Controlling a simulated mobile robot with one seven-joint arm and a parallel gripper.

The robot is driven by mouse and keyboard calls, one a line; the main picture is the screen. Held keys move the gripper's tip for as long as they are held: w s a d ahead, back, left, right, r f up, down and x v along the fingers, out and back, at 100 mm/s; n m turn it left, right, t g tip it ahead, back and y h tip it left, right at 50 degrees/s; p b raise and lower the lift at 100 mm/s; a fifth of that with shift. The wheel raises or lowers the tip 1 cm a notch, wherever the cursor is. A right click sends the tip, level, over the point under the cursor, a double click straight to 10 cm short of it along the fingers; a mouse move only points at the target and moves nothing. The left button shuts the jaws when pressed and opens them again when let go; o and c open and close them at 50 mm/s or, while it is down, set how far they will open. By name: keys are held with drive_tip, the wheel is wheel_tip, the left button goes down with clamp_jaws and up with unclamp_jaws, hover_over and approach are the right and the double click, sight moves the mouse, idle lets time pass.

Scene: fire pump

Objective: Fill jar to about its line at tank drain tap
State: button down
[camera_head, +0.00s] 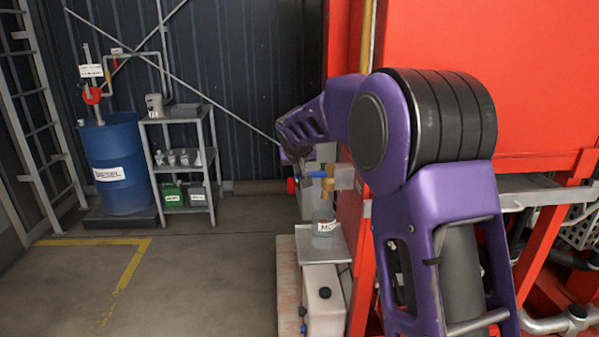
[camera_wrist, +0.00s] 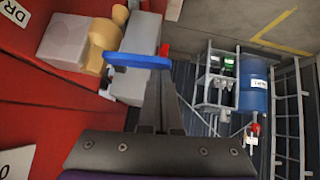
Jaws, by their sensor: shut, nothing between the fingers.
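The clear jar (camera_head: 323,228) with a white label stands upright on a small grey shelf (camera_head: 328,250), below the brass tap (camera_head: 328,184) on the red tank's side (camera_head: 342,215). Its liquid level is too small to tell. The tap's brass body (camera_wrist: 105,42) and its blue lever (camera_wrist: 138,61) show in the wrist view. My gripper (camera_wrist: 160,84) is shut and empty, its fingertips close to the lever; whether they touch it I cannot tell. In the head view my gripper (camera_head: 303,163) is partly hidden beside the tap. The jar is not visible in the wrist view.
A white container (camera_head: 323,300) with a black cap stands below the shelf. A blue drum (camera_head: 119,170) and a grey rack (camera_head: 182,150) with several small containers stand at the back left, beside a ladder (camera_head: 42,100). The floor between is clear.

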drive_tip(key=shift+a+f+n+h+b, duration=0.3)
drive_tip(key=shift+f+b, duration=0.2)
drive_tip(key=shift+b, duration=0.5)
drive_tip(key=shift+a+f+n+h+b, duration=0.15)
drive_tip(key=shift+f+h+b, duration=0.3)
drive_tip(key=shift+b, duration=0.5)
drive_tip(key=shift+d+f+b, duration=0.2)
drive_tip(key=shift+f+b, duration=0.2)
drive_tip(key=shift+b, duration=0.4)
drive_tip(key=shift+r, duration=0.2)
drive_tip(key=shift+r+p, duration=0.1)
drive_tip(key=shift+p, duration=0.2)
idle(1.7)
drive_tip(key=shift+r+p, duration=0.4)
drive_tip(key=shift+r, duration=0.3)
